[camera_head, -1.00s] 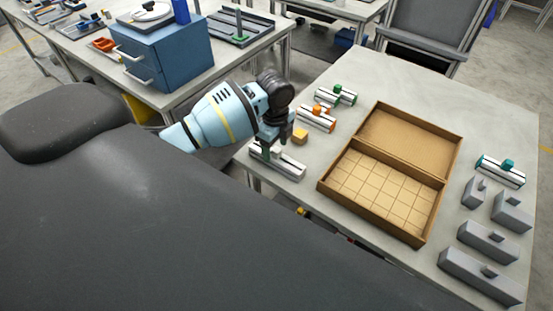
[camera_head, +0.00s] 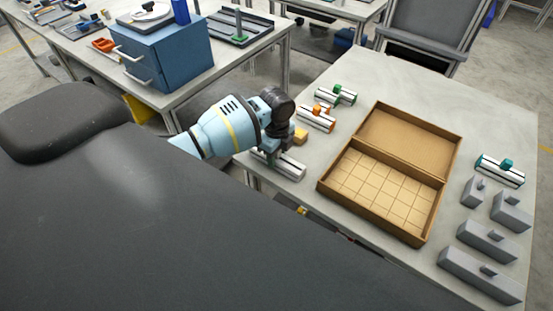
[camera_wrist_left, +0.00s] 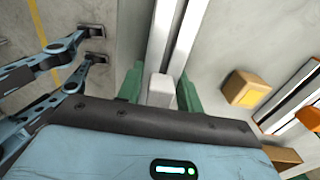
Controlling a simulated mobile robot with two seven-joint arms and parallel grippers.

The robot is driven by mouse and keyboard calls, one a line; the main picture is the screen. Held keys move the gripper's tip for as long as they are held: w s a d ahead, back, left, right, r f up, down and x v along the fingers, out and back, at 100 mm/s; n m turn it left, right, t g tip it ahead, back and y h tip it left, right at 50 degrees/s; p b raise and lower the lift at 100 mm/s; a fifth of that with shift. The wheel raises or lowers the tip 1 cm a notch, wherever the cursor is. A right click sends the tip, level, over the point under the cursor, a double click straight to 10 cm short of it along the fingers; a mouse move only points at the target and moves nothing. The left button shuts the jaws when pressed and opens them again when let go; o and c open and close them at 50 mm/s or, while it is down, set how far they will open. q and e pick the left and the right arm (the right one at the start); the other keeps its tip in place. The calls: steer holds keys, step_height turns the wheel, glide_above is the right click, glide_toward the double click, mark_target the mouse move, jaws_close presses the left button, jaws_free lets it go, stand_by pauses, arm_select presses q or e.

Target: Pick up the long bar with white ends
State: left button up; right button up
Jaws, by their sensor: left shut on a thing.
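The long bar with white ends (camera_head: 293,171) lies on the near left edge of the grey table. My left gripper (camera_head: 276,153) is over it from above and hides part of it. In the left wrist view the bar (camera_wrist_left: 164,38) runs away from me with a dark slot along it. The two green fingers of my left gripper (camera_wrist_left: 160,92) are shut on the pale knob (camera_wrist_left: 161,89) on top of the bar. I cannot see the bar lifted clear of the table. My right gripper is not in view.
A small yellow-orange block (camera_head: 300,136) sits close beside the gripper. Behind are an orange-ended bar (camera_head: 312,120) and a green-ended bar (camera_head: 346,97). A brown box (camera_head: 434,207) with a gridded compartment stands mid-table. Several grey blocks (camera_head: 482,274) and a teal-ended bar (camera_head: 488,171) are at right.

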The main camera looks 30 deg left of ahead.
arm_select(q)
steer(key=shift+r, duration=0.15)
steer(key=shift+c, duration=0.2)
steer(key=shift+r, duration=0.6)
step_height(320, 180, up, 2)
steer(key=shift+s+r, duration=0.15)
steer(key=s+d, duration=0.2)
steer(key=s, duration=0.5)
steer(key=s+d+r, duration=0.1)
steer(key=s+d, duration=0.2)
steer(key=s, duration=0.5)
steer(key=shift+r, duration=0.15)
steer(key=shift+w+d, duration=0.1)
steer(key=shift+d, duration=0.05)
